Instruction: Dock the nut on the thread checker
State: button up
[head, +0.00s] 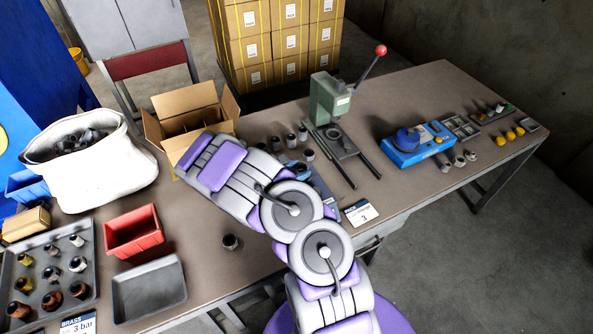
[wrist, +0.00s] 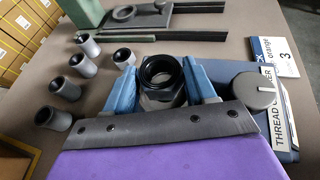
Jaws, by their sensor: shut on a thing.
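My gripper (wrist: 162,82) has blue fingers on both sides of a dark hex nut (wrist: 158,98) and is shut on it. The nut's round threaded opening faces the wrist camera. The thread checker (wrist: 270,110) is a blue block with a grey knob and a printed label, at the right of the wrist view, close beside the right finger. Its threaded seat is not visible, and I cannot tell whether the nut touches it.
Several grey nuts (wrist: 82,65) stand left of the gripper. A green press (head: 328,98) with rails and a red-knobbed lever is behind. A white card (head: 361,212) lies at the front edge. An open carton (head: 192,120), red bin (head: 133,232) and grey tray (head: 149,290) are left.

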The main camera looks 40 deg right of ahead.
jog(key=shift+f+b, duration=0.5)
jog(key=shift+f, duration=0.35)
dwell(0.4)
jog(key=shift+r+p, duration=0.4)
jog(key=shift+r, duration=0.45)
jog(key=shift+f+b, duration=0.5)
jog(key=shift+f, duration=0.3)
dwell(0.9)
jog(key=o, duration=0.9)
jog(key=shift+a, duration=0.1)
jog(key=shift+p+v, duration=3.25)
jog(key=shift+v, duration=2.2)
